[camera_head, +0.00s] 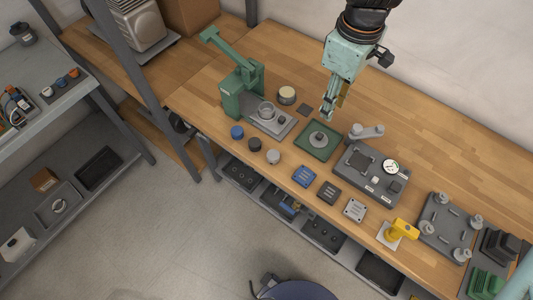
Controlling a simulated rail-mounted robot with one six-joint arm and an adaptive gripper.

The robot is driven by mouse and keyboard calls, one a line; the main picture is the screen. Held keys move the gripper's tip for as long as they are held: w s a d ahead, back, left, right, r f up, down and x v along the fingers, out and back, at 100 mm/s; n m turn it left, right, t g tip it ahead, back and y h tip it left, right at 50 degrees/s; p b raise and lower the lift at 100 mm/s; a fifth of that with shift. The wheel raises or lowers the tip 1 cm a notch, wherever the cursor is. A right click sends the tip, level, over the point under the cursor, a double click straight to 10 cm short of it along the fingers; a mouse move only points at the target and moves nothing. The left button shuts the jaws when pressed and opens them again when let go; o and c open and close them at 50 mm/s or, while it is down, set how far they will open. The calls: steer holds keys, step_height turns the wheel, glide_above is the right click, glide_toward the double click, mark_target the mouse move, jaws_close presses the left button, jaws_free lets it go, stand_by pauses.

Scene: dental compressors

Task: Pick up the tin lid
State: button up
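My gripper (328,115) points down above the wooden bench, just behind the green tray (303,150). Its fingers are small and seen edge-on, so I cannot tell whether they are open or shut. A round grey metal piece with a raised middle (318,139) sits in the tray; it may be the tin lid, but this is not certain. A round tin with a cream top (287,95) stands to the left of the gripper. Blue (237,132), dark (255,144) and grey (273,157) round caps lie along the front edge.
A green lever press (238,92) stands left on the bench. A grey fixture with a dial gauge (372,176) is to the right of the tray. Small blue, dark and pale blocks and a yellow tool (403,229) line the front edge. The back of the bench is clear.

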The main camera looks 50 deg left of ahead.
steer(key=shift+s+a+f+n, duration=0.15)
steer(key=shift+s+a+n, duration=0.15)
steer(key=shift+s+a, duration=0.1)
steer(key=shift+f, duration=0.1)
glide_above(320, 135)
steer(key=shift+f, duration=4.2)
steer(key=shift+f+b, duration=0.15)
steer(key=shift+b, duration=0.15)
steer(key=shift+f, duration=2.45)
steer(key=shift+c, duration=0.5)
steer(key=c, duration=0.8)
